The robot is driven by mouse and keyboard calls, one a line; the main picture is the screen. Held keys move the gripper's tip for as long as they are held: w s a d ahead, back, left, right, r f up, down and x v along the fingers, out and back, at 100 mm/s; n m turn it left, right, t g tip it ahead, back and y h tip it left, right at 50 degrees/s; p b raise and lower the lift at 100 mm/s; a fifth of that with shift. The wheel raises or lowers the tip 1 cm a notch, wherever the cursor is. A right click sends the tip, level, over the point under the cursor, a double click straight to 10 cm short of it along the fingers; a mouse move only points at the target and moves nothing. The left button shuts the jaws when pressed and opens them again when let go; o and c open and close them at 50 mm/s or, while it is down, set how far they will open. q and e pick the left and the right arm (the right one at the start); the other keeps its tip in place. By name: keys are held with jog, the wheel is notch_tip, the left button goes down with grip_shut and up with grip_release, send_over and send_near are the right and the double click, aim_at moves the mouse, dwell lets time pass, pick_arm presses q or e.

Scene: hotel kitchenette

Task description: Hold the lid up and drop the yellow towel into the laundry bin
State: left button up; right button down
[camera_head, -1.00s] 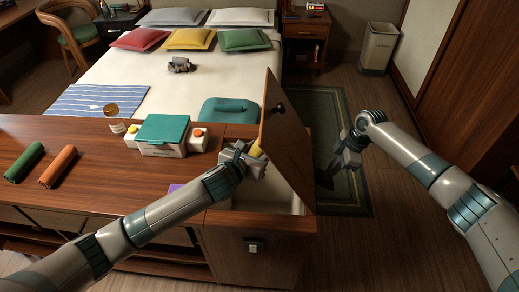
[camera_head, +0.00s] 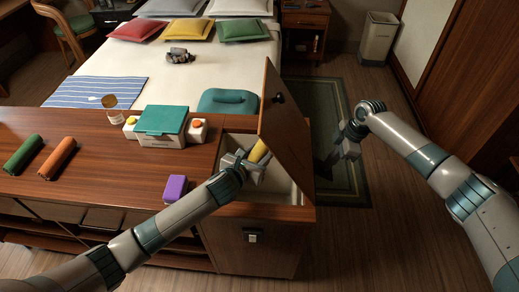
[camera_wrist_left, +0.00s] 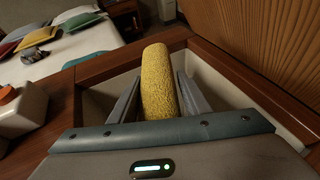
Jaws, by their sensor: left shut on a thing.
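The yellow towel (camera_head: 259,150) is rolled up and held in my left gripper (camera_head: 248,163), at the open mouth of the laundry bin (camera_head: 284,186). In the left wrist view the towel (camera_wrist_left: 158,80) stands between the two fingers, with the bin's pale inner walls around it. The wooden lid (camera_head: 285,125) is raised steeply at the bin's right side, with a dark knob on its face. My right gripper (camera_head: 341,152) is to the right of the lid, apart from it in this view; its fingers are dark and I cannot tell their opening.
On the counter left of the bin are a teal-lidded box (camera_head: 162,122), a purple block (camera_head: 175,188), a green roll (camera_head: 23,154) and an orange roll (camera_head: 57,158). A teal stool (camera_head: 228,102) stands behind the bin.

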pick_arm(q)
jog(key=shift+f, duration=0.15)
jog(key=o, duration=1.1)
jog(key=shift+o, duration=0.2)
jog(key=shift+s, duration=0.1)
jog(key=v, duration=1.2)
jog(key=shift+a, duration=0.1)
jog(key=a+r, duration=0.4)
jog(key=a, duration=0.6)
dwell(0.5)
